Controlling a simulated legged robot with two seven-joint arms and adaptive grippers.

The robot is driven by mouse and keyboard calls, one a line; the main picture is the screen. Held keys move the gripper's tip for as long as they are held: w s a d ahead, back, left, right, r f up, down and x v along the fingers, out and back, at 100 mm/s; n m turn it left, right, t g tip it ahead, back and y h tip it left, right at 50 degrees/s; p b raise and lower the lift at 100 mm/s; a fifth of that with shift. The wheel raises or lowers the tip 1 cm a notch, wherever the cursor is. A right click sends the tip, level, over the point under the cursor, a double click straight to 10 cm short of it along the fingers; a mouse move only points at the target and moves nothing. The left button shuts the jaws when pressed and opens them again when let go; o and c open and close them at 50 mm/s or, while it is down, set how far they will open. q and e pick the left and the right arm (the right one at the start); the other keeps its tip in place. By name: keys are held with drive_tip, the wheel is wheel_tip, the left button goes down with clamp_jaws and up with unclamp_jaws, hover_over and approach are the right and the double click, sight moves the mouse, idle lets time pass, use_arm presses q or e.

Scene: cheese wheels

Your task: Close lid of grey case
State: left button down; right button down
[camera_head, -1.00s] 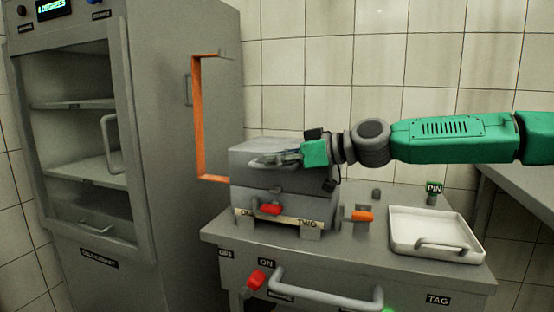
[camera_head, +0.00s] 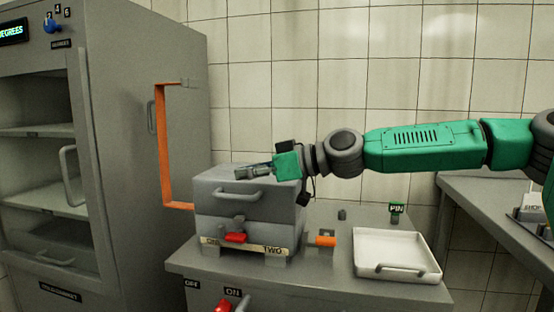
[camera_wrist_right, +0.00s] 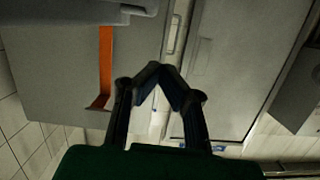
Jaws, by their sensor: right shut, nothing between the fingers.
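The grey case (camera_head: 250,212) stands on the grey bench, and its lid (camera_head: 225,178) lies down flat over the body. A handle (camera_head: 237,194) is on the lid's front, and a latch (camera_head: 238,222) sits below it. My right gripper (camera_head: 240,172) is over the top of the lid, pointing left, with its fingers together and nothing in them. In the right wrist view its fingertips (camera_wrist_right: 162,75) meet in front of grey surfaces. Whether it touches the lid cannot be told. My left gripper is not in view.
A tall grey cabinet (camera_head: 180,120) with an orange bracket (camera_head: 163,150) stands at the left. A white tray (camera_head: 440,262) lies right of the case. A red lever (camera_head: 235,238) and an orange knob (camera_head: 325,241) are low near the case. A second table (camera_head: 470,190) is at the right.

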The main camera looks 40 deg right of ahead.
drive_tip(key=shift+s+a+p+v, duration=0.25)
drive_tip(key=shift+p+v, duration=1)
drive_tip(key=shift+v, duration=2.2)
drive_tip(key=s+a+f+m+g+h+p, duration=0.1)
drive_tip(key=s+a+f+m+g+h, duration=0.15)
drive_tip(key=f, duration=0.75)
drive_tip(key=s+a+f+m+g+h+p, duration=0.1)
drive_tip(key=s+a+f+g, duration=0.2)
drive_tip(key=f, duration=0.7)
drive_tip(key=s+a+f+m+g+h+p, duration=0.1)
drive_tip(key=s+a+f+m+h, duration=0.2)
drive_tip(key=f, duration=0.7)
drive_tip(key=s+f+g+h+p, duration=0.1)
drive_tip(key=s+f+g+h, duration=0.1)
drive_tip(key=s+f, duration=0.5)
drive_tip(key=s+f+g+h, duration=0.1)
drive_tip(key=s+f, duration=0.7)
drive_tip(key=s, duration=0.8)
drive_tip(key=shift+d+g+h+p, duration=0.35)
drive_tip(key=shift+d+g, duration=0.05)
drive_tip(key=shift+g, duration=0.25)
drive_tip(key=shift+d, duration=0.15)
